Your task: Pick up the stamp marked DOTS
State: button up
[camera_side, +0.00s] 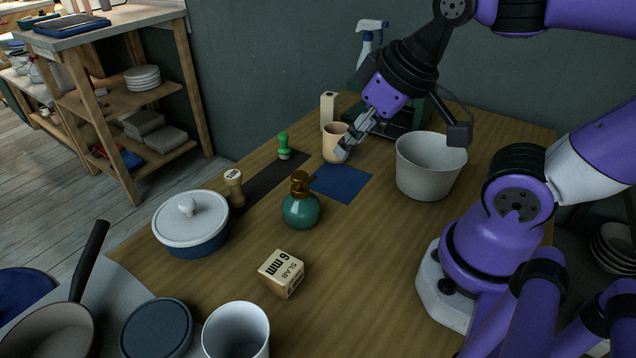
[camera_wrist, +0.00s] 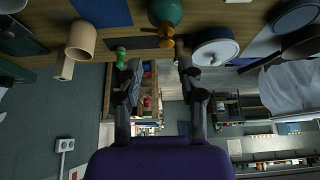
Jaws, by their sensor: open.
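Two stamp-like pieces stand on the wooden table in the side view. One has a green knobbed handle (camera_side: 284,145) and stands by the far edge of a dark mat. The other is a pale wooden stamp (camera_side: 234,190) with small unreadable lettering on top, beside the lidded pot. I cannot read DOTS on either. My gripper (camera_side: 349,148) is open and empty, close to the peach cup in the picture. In the wrist view my gripper (camera_wrist: 158,76) shows spread fingers with nothing between them; the green-handled piece (camera_wrist: 121,57) appears beside the left finger.
Nearby are the peach cup (camera_side: 334,151), a cream block (camera_side: 327,112), a teal bottle (camera_side: 301,210), a white bucket (camera_side: 428,172) and the lidded pot (camera_side: 190,232). A blue mat (camera_side: 345,184) and dark mat (camera_side: 262,184) lie flat.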

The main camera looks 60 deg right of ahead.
jog(key=shift+w, duration=0.1)
jog(key=n+g+y, duration=0.3)
jog(key=n, duration=0.7)
send_near(234, 174)
jog(key=f, duration=0.2)
jog(key=x, duration=0.5)
jog(key=shift+w+a+f, duration=0.1)
jog(key=shift+w+a, duration=0.1)
jog(key=x, duration=0.5)
jog(key=shift+w+a+f, duration=0.15)
jog(key=shift+a+f, duration=0.05)
jog(key=shift+f, duration=0.05)
jog(key=shift+y, duration=0.3)
jog(key=c, duration=0.7)
